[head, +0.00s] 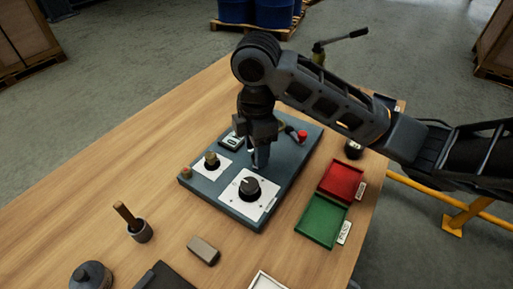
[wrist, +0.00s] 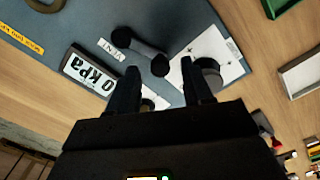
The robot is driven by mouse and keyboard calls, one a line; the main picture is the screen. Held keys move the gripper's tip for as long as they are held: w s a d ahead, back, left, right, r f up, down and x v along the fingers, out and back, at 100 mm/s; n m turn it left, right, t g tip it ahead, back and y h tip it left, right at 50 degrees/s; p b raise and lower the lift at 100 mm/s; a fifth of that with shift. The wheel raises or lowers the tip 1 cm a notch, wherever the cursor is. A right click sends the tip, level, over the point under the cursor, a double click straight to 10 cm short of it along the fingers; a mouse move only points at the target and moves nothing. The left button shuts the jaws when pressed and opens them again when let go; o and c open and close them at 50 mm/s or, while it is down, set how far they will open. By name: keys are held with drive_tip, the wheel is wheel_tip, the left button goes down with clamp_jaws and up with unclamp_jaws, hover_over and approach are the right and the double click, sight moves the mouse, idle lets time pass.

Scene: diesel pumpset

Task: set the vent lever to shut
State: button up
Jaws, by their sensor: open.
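The vent lever (wrist: 140,45) is a short black bar with rounded ends on the blue-grey panel (wrist: 190,15), beside a white VENT label (wrist: 108,47) in the wrist view. My gripper (wrist: 160,66) is open, and one end of the lever shows between its fingertips. I cannot tell whether the fingers touch it. In the head view my gripper (head: 260,162) points down over the panel (head: 225,205) and hides the lever. A display (wrist: 88,82) reading 0 kPa lies beside the label; it also shows in the head view (head: 232,142).
A black knob (head: 250,187) on a white plate stands close in front of my gripper, with a brass knob (head: 211,160) to its left. A red-tipped part (head: 302,135) is behind right. Red (head: 342,180) and green (head: 320,220) trays lie right.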

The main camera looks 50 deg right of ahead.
wheel_tip(320, 180, up, 7)
drive_tip(key=shift+f+p, duration=0.1)
drive_tip(key=shift+p, duration=0.35)
idle(0.3)
drive_tip(key=w+a+r+m+t+y, duration=0.2)
drive_tip(key=a+t+y, duration=0.1)
drive_tip(key=a, duration=0.6)
drive_tip(key=w+a+r+m+t+y, duration=0.2)
drive_tip(key=a+t+y, duration=0.2)
drive_tip(key=a, duration=0.4)
drive_tip(key=w+a+r+m+t+y, duration=0.2)
drive_tip(key=a+m+t+y, duration=0.1)
drive_tip(key=a, duration=0.6)
drive_tip(key=s+d+f+m+t+h, duration=0.2)
drive_tip(key=s+d+f+m+h, duration=0.3)
drive_tip(key=s, duration=0.5)
drive_tip(key=s+d+f+m+t+h, duration=0.2)
drive_tip(key=s+f+m+t+h, duration=0.25)
drive_tip(key=s, duration=0.55)
drive_tip(key=s+d+n+g, duration=0.1)
drive_tip(key=s+d, duration=0.3)
drive_tip(key=s, duration=0.4)
drive_tip(key=s+d+r+n, duration=0.1)
drive_tip(key=s+d+n, duration=0.1)
drive_tip(key=s+d, duration=0.3)
drive_tip(key=s, duration=0.3)
drive_tip(key=shift+d+g, duration=0.3)
drive_tip(key=shift+g, duration=0.05)
